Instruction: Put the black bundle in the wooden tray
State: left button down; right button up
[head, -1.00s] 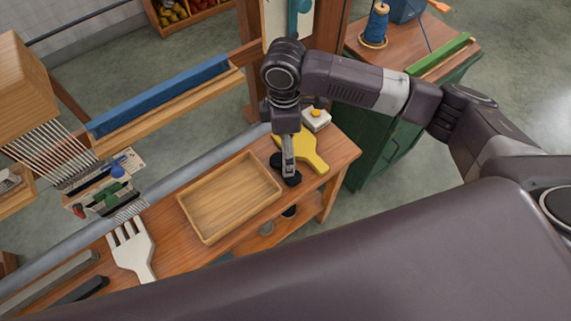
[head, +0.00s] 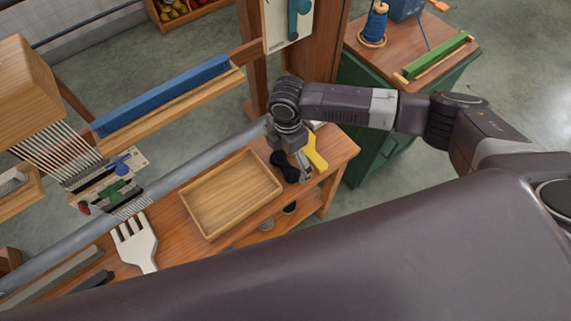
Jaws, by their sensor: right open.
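The black bundle (head: 284,166) lies on the wooden bench just right of the wooden tray. The wooden tray (head: 231,194) is shallow, rectangular and empty. My right gripper (head: 304,172) is open, pointing down at the right side of the black bundle. Its fingers are small in the picture and partly overlap the bundle's edge. I cannot tell whether they touch it. My left gripper is not in view.
A yellow tool (head: 318,155) lies right behind the right gripper, partly hidden by it. A white fork-like comb (head: 134,243) lies left of the tray. A loom with a blue bar (head: 160,95) stands behind. A green cabinet (head: 365,150) stands to the right.

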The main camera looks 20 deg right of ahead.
jog(key=shift+f, duration=0.3)
jog(key=c, duration=0.9)
jog(key=shift+r, duration=0.15)
jog(key=shift+c, duration=0.2)
notch_tip(320, 180, up, 10)
notch_tip(320, 180, up, 8)
jog(key=m, duration=1)
send_over(287, 163)
jog(key=s+d, duration=0.2)
jog(key=s, duration=0.1)
jog(key=s+d+r+m, duration=0.3)
jog(key=s+r+m, duration=0.3)
jog(key=m, duration=0.6)
jog(key=shift+s+d+r, duration=0.2)
jog(key=shift+d+r, duration=0.05)
jog(key=shift+r, duration=0.15)
jog(key=shift+c, duration=0.5)
